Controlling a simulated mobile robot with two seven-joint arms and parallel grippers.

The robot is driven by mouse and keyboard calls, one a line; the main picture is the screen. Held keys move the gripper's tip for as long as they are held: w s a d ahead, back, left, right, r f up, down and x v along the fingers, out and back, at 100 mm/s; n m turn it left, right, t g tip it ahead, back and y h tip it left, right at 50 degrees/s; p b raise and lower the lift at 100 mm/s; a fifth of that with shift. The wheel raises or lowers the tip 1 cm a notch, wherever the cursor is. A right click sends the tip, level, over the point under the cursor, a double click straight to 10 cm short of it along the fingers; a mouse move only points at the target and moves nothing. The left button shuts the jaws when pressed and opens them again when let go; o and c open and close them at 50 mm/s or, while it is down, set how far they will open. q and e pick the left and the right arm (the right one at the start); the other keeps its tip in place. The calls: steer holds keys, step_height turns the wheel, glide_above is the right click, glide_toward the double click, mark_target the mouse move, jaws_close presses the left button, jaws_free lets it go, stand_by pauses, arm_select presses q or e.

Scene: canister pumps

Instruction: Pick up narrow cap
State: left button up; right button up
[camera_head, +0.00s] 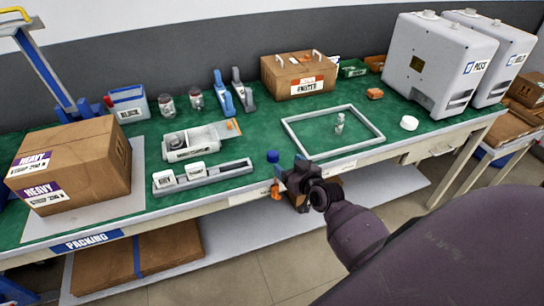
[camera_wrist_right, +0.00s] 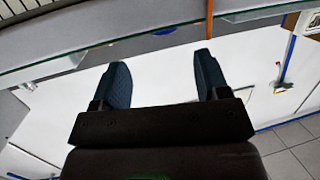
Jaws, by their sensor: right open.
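I cannot pick out the narrow cap for certain. A white round cap (camera_head: 409,123) lies on the green bench top at the right. A small pale upright piece (camera_head: 339,124) stands inside a white rectangular frame (camera_head: 297,146). A small blue piece (camera_head: 272,157) shows at the bench's front edge beside my right gripper; whether it is a cap is unclear. My right gripper (camera_head: 284,175) is at the front edge of the bench. In the right wrist view its two dark blue fingers (camera_wrist_right: 162,82) are wide apart with nothing between them. My left gripper is out of view.
A grey slotted rack (camera_head: 236,176) with white blocks and a grey tray (camera_head: 210,131) lie left of the gripper. A large carton (camera_head: 75,163) stands at the left, two white machines (camera_head: 437,62) at the back right.

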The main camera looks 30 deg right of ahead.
mark_target(275, 156)
steer(key=shift+w+f, duration=0.25)
steer(key=shift+w, duration=0.95)
steer(key=w, duration=0.3)
steer(key=shift+w+a+f+b, duration=0.1)
steer(key=shift+a+f+b, duration=0.05)
steer(key=shift+f+b, duration=0.2)
steer(key=shift+w+f, duration=0.15)
steer(key=shift+w, duration=0.5)
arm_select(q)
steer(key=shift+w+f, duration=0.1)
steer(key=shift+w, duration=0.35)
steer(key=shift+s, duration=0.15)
arm_select(e)
steer(key=c, duration=1)
